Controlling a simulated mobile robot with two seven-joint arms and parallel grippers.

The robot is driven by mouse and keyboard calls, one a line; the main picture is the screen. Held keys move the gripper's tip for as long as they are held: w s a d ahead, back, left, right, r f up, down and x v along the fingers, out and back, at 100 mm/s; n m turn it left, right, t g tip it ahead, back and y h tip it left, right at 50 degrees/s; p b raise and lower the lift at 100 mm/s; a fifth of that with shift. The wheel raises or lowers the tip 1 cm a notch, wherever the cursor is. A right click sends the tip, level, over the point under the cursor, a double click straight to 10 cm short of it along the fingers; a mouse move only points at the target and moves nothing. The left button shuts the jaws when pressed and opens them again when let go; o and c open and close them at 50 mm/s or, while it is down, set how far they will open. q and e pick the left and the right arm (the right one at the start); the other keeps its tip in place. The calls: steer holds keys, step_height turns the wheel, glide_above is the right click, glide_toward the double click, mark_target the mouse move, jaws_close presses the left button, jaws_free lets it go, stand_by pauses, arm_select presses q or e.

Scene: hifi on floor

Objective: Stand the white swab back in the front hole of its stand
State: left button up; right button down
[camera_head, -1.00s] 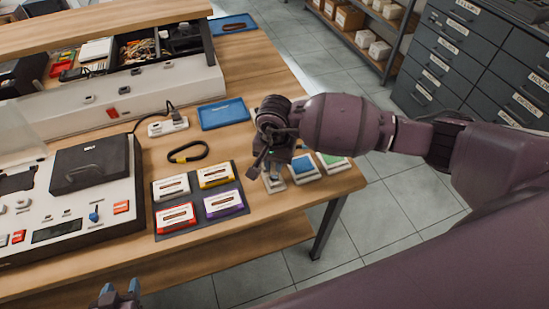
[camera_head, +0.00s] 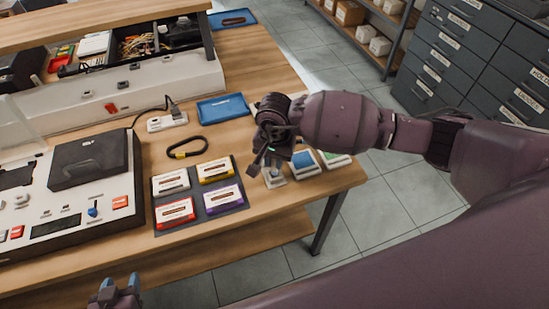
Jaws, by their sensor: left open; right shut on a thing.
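My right gripper (camera_head: 264,167) points down over the right part of the wooden table, close above a small pale block (camera_head: 276,181), which looks like the swab stand. It is shut on a thin thing, taken to be the white swab. The swab is too small and too hidden by the fingers to make out. The holes of the stand cannot be made out, nor whether the swab touches it. My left gripper (camera_head: 119,287) is open and empty at the bottom edge, in front of the table.
Several cassettes on a dark mat (camera_head: 242,206) lie to the left. A blue tray (camera_head: 224,108), a black strap (camera_head: 187,147) and a tape machine (camera_head: 70,205) stand around.

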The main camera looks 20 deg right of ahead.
stand_by(0.5)
stand_by(0.6)
steer(key=shift+f+b, duration=0.2)
steer(key=shift+b, duration=0.3)
stand_by(0.3)
steer(key=shift+s+f, duration=0.15)
steer(key=shift+f, duration=0.25)
stand_by(0.5)
steer(key=shift+b, duration=0.3)
steer(key=c, duration=1)
jaws_free()
steer(key=shift+r, duration=0.1)
